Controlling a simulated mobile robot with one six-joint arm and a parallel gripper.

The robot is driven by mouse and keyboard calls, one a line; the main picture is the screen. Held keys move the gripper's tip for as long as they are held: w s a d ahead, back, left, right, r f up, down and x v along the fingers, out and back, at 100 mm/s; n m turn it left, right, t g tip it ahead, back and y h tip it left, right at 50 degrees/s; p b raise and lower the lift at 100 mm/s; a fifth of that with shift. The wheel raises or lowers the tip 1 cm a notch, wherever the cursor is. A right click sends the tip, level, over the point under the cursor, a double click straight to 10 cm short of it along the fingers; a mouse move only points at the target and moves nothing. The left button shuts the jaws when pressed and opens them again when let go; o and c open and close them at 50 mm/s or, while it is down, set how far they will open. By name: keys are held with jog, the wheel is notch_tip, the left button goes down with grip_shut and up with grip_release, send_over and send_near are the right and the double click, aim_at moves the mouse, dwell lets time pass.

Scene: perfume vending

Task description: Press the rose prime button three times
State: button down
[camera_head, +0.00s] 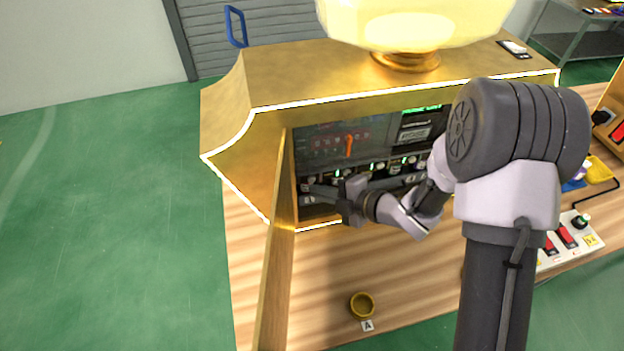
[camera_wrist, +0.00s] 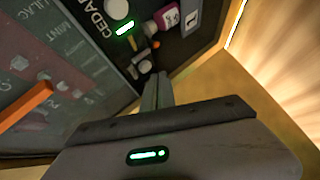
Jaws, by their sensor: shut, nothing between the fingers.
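The gold perfume machine (camera_head: 225,110) has an open front with a dark panel (camera_head: 312,140) inside. A small display (camera_head: 415,132) on the panel's right seems to read ROSE. A row of small fittings with green lights runs below; I cannot tell which is the rose prime button. My gripper (camera_head: 313,189) reaches in at the left end of this row. In the wrist view its fingers (camera_wrist: 157,90) are together and empty, close to small grey fittings (camera_wrist: 143,67) near the word CEDAR. I cannot tell whether they touch.
An orange lever (camera_wrist: 25,105) lies across the panel; it also shows in the head view (camera_head: 349,145). The opened gold door (camera_head: 276,285) stands left of my arm. A small gold cup (camera_head: 362,304) sits on the wooden table by label A. A control box (camera_head: 570,240) stands right.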

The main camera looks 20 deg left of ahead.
jog(key=shift+w+a, duration=0.1)
dwell(0.7)
jog(key=shift+w+a, duration=0.15)
jog(key=shift+w, duration=0.1)
jog(key=shift+w+a+b, duration=0.25)
jog(key=shift+w+b, duration=0.05)
jog(key=shift+w, duration=0.05)
dwell(0.8)
jog(key=shift+s+d, duration=0.5)
jog(key=shift+s, duration=0.2)
jog(key=s+d, duration=0.1)
jog(key=s+b, duration=0.1)
jog(key=s, duration=0.1)
jog(key=s+d, duration=0.1)
jog(key=shift+s+d, duration=0.15)
jog(key=shift+d, duration=0.15)
dwell(0.7)
